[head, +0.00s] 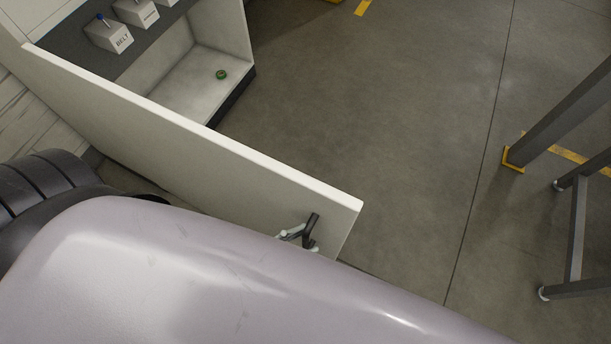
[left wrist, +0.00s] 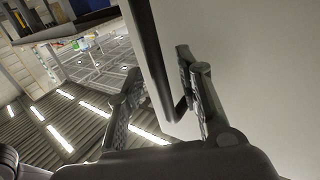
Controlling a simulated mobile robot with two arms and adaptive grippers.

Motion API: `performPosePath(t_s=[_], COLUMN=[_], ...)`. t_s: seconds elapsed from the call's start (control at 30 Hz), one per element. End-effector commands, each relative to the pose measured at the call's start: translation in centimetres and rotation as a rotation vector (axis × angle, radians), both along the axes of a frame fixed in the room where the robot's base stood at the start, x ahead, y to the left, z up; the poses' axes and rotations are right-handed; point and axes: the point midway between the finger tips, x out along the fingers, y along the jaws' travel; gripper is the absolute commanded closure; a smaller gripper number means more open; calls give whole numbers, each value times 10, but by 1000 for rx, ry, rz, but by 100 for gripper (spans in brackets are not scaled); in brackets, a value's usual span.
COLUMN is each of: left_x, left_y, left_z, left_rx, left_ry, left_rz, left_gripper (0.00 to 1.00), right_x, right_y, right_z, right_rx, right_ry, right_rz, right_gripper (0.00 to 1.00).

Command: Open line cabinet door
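The white cabinet door (head: 200,150) stands swung open, reaching from the cabinet (head: 190,85) at upper left toward the middle of the head view. My left gripper (head: 300,235) is at the door's outer end, mostly hidden behind my own pale body shell. In the left wrist view, the dark bar handle (left wrist: 150,45) passes between the two spread fingers of my left gripper (left wrist: 157,66). A gap shows beside the left finger; whether the right finger touches the handle is unclear. The door panel (left wrist: 255,70) fills the right side there. My right gripper is not in view.
Grey floor (head: 400,120) is clear right of the door. A dark metal frame (head: 575,230) stands at the right edge.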

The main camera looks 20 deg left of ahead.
Motion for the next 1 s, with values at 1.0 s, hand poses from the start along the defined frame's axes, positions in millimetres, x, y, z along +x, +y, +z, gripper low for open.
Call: performPosePath(t_s=[1.0], left_x=[-85], left_y=[66], left_z=[0], left_rx=[0], left_ry=[0], left_rz=[-1], left_gripper=[67], right_x=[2], right_y=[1], right_z=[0], right_rx=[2], right_ry=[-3], right_rz=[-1], right_gripper=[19])
